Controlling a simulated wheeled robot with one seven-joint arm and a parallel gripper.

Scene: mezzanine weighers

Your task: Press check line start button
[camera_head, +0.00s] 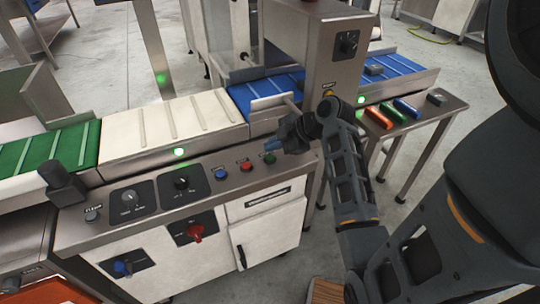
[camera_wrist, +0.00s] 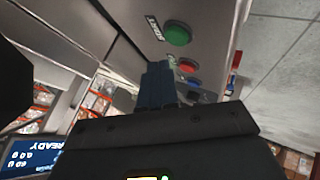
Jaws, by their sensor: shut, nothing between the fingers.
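The control panel (camera_head: 150,222) has a row of blue (camera_head: 221,174), red (camera_head: 246,164) and green (camera_head: 269,158) buttons on its top. My gripper (camera_head: 271,146) is shut and empty, with its blue fingertips just above and behind the green button in the head view. In the wrist view the shut fingers (camera_wrist: 160,78) point at the panel. The green button (camera_wrist: 177,33) is beyond the tips there, and the red button (camera_wrist: 188,66) is right of them. I cannot tell whether the fingers touch anything.
Green (camera_head: 50,150), white (camera_head: 170,125) and blue (camera_head: 385,76) belts run behind the panel. A metal housing (camera_head: 312,50) stands over the blue belt. A side table (camera_head: 445,103) at right holds several coloured blocks. Dials and a red rotary switch (camera_head: 195,232) are on the panel's left.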

